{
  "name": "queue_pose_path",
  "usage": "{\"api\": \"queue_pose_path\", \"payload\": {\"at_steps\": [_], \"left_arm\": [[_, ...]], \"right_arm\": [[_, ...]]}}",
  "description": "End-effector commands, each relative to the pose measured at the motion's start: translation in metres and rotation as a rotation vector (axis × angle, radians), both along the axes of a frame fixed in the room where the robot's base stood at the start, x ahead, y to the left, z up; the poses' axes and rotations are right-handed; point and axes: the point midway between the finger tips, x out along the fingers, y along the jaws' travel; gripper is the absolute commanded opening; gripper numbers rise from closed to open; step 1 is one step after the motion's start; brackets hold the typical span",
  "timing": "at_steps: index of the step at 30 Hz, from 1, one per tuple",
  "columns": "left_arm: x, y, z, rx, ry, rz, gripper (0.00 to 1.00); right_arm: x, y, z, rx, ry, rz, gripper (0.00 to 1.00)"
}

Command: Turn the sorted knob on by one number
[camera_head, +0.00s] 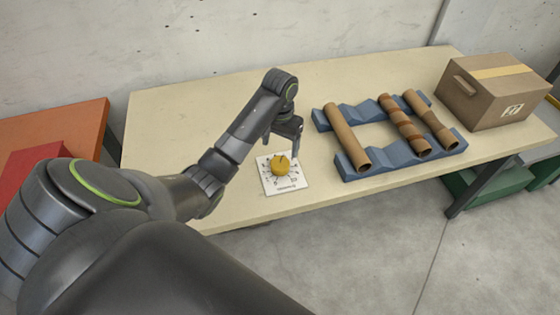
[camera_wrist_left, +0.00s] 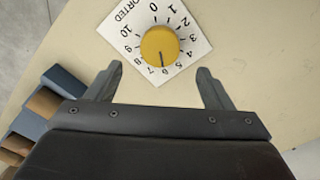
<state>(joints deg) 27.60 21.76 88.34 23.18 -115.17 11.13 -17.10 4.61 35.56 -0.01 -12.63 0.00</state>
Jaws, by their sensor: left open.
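The sorted knob is a round yellow knob (camera_head: 279,168) on a white dial plate (camera_head: 291,186) lying near the table's front edge. In the left wrist view the knob (camera_wrist_left: 160,47) shows a dark pointer line directed at about the 6, and the plate (camera_wrist_left: 118,36) carries numbers and the word "SORTED", partly cut off. My left gripper (camera_head: 284,147) is open and empty just above and behind the knob in the head view. In the wrist view its two fingers (camera_wrist_left: 159,74) are spread wide, to either side of the knob and apart from it. My right gripper is not in view.
Blue cradles (camera_head: 362,112) to the right hold 3 cardboard tubes, a plain one (camera_head: 346,137) nearest the dial. A cardboard box (camera_head: 497,92) stands at the right end. The beige table (camera_head: 180,130) is bare left of the dial. A red and orange surface (camera_head: 62,127) stands further left.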

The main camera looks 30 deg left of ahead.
Motion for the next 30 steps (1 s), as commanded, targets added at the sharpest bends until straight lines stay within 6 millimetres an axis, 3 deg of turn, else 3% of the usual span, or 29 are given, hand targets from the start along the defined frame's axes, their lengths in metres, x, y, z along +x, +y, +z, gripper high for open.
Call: {"api": "queue_pose_path", "payload": {"at_steps": [1, 7, 12, 19, 29, 30], "left_arm": [[0.0, 0.0, -0.012, 0.0, 0.0, 0.0, 0.75], [0.0, 0.0, -0.035, 0.0, 0.0, 0.0, 0.75], [-0.001, -0.001, -0.066, -0.001, 0.003, -0.001, 0.75], [0.0, 0.0, -0.083, -0.001, 0.001, -0.001, 0.75], [0.0, 0.0, -0.086, 0.0, 0.0, -0.001, 0.75], [0.0, 0.0, -0.086, 0.0, 0.0, -0.001, 0.69]], "right_arm": [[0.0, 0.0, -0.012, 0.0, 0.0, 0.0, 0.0], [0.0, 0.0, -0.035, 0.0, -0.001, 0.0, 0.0], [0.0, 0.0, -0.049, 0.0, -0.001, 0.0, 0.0], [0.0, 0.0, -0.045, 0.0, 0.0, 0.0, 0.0], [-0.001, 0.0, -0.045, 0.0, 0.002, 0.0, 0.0], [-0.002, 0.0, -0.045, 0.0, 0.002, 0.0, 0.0]]}}
